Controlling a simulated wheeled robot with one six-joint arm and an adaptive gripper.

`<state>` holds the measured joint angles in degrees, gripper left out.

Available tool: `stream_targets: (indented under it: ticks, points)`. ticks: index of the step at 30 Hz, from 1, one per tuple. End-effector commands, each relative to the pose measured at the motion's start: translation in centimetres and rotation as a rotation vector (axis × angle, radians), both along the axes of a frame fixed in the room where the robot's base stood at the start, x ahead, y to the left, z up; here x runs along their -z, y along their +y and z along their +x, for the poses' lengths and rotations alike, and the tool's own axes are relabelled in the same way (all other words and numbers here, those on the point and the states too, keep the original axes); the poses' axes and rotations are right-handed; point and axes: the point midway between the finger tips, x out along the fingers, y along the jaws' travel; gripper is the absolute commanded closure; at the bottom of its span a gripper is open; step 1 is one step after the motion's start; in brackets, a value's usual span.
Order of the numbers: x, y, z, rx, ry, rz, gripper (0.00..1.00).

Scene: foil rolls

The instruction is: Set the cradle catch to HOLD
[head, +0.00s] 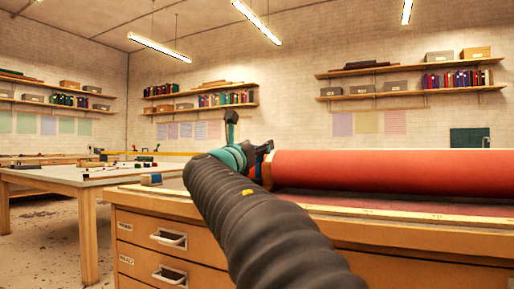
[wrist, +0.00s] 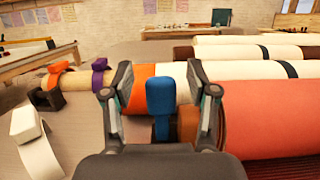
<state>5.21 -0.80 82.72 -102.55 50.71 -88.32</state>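A blue upright lever with a rounded block head (wrist: 161,96), which looks like the cradle catch, stands in the middle of the wrist view. My gripper (wrist: 160,92) is open, with one finger on each side of the lever and a visible gap on both sides. The lever's base is partly hidden by my gripper's body, and no HOLD marking can be read. A large red roll (wrist: 268,115) lies just right of the lever. In the head view my gripper (head: 264,152) is at the left end of the red roll (head: 390,172); the lever cannot be made out there.
White rolls with dark bands (wrist: 238,70) lie behind the red roll. Left of my gripper are a purple clip (wrist: 99,76) and a curled white piece (wrist: 38,148). A drawer cabinet (head: 215,240) stands below the roll. A white-topped table (head: 75,175) is at left.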

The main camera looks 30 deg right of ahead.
Motion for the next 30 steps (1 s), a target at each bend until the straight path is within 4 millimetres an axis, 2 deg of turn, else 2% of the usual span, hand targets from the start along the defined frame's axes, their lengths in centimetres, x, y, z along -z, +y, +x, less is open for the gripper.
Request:
stream_targets:
  ticks: [4,8,21,30]
  points:
    - [0.0,0.0,-0.1,0.001,0.0,0.0,0.42]
    - [0.3,0.9,-0.6,-0.002,0.001,0.001,0.42]
    - [2.3,7.5,-5.0,-0.003,-0.001,-0.001,0.42]
    - [3.0,9.6,-6.3,-0.001,0.0,0.0,0.42]
